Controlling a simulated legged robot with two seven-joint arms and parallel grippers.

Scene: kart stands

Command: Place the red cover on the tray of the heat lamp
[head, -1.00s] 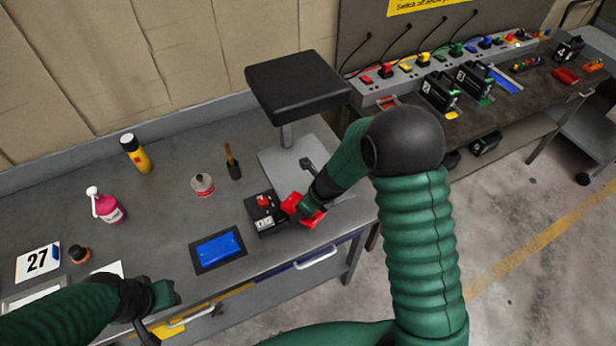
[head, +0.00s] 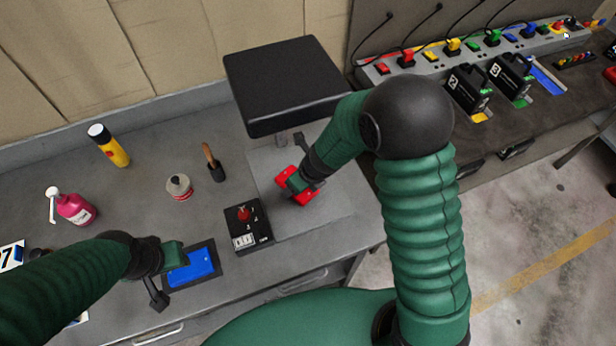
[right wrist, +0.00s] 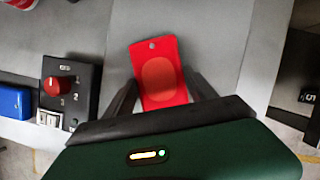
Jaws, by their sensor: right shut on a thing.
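The heat lamp has a black square head (head: 286,84) above a flat grey tray (head: 330,200), with a black control box (head: 248,226) with a red knob at its left. The red cover (head: 308,193) is over the tray, under the lamp head's front edge. My right gripper (head: 296,184) is shut on the red cover. In the right wrist view the red cover (right wrist: 158,80) sits between the two dark fingers; I cannot tell whether it touches the tray. My left gripper (head: 168,276) is beside the blue cover (head: 192,268); its jaw state is unclear.
At the right, another bench carries a power strip (head: 470,50) and black chargers (head: 468,88).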

